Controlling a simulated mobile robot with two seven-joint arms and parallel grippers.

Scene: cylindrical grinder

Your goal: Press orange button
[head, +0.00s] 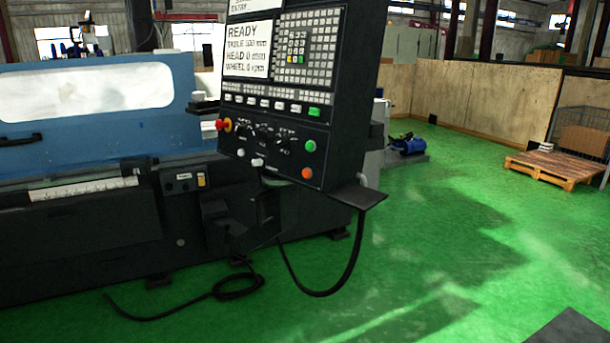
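The orange button (307,173) is a small round button at the lower right of the dark control panel (320,130). A green button (310,146) sits just above it. A red emergency-stop knob (223,125) is at the panel's left edge, and white knobs (257,162) lie left of the orange button. The panel's screen (250,48) reads READY. Nothing covers the orange button. Neither of my grippers shows in the head view.
The panel hangs in front of the blue and dark grinder (100,100). A small shelf (360,196) juts out below the panel's right side. A wooden pallet (555,168) lies farther back.

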